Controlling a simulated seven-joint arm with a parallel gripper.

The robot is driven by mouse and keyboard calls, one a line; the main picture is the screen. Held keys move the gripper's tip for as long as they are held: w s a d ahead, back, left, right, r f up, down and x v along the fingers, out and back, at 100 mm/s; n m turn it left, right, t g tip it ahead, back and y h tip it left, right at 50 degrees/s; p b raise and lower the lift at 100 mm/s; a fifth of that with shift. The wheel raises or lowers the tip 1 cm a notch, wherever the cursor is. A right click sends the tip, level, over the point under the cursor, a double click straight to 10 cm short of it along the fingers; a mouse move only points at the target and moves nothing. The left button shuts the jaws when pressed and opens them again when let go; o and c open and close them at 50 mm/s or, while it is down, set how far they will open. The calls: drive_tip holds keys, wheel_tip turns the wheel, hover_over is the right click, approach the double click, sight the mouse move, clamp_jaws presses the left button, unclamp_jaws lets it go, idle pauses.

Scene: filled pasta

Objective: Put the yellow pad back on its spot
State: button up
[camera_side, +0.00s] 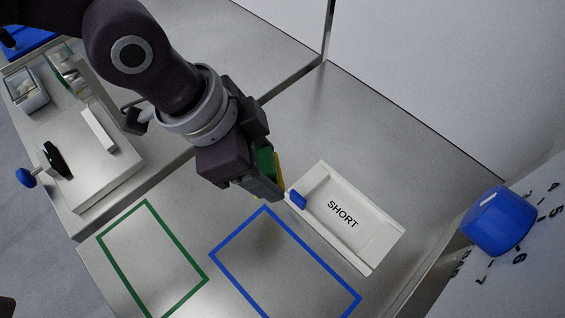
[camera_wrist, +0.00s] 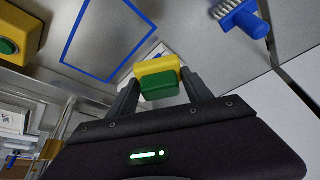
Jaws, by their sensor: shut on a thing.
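The yellow pad, a small block with a yellow layer and a green layer, is held between the two fingers of my gripper (camera_wrist: 160,88) in the wrist view. Its yellow side (camera_wrist: 156,67) faces up in that picture and its green side is nearer my palm. In the side view my gripper (camera_side: 268,184) hangs over the steel counter, and the pad (camera_side: 265,160) is partly hidden by the fingers. A blue outline (camera_side: 285,224) is marked on the counter just below and right of the gripper. A green outline (camera_side: 123,224) lies to the left. Both outlines look empty.
A white tray marked SHORT (camera_side: 372,252) with a small blue piece stands right of my gripper. A blue knob (camera_side: 498,221) is at the far right. The wrist view shows a blue brush (camera_wrist: 243,18) and a yellow box with a green button (camera_wrist: 14,30).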

drive_tip(key=shift+s+d+r+m, duration=0.15)
drive_tip(key=shift+s+d+m, duration=0.3)
drive_tip(key=shift+d, duration=0.45)
drive_tip(key=shift+d+m+g, duration=0.25)
drive_tip(key=shift+d+g, duration=0.05)
drive_tip(key=shift+d, duration=0.05)
drive_tip(key=w+f+m+g, duration=0.25)
drive_tip(key=w+m, duration=0.25)
drive_tip(key=w, duration=0.5)
drive_tip(key=shift+m, duration=0.3)
wheel_tip(320, 180, down, 10)
drive_tip(key=shift+f, duration=0.1)
drive_tip(key=o, duration=1.3)
drive_tip(key=shift+f, duration=0.1)
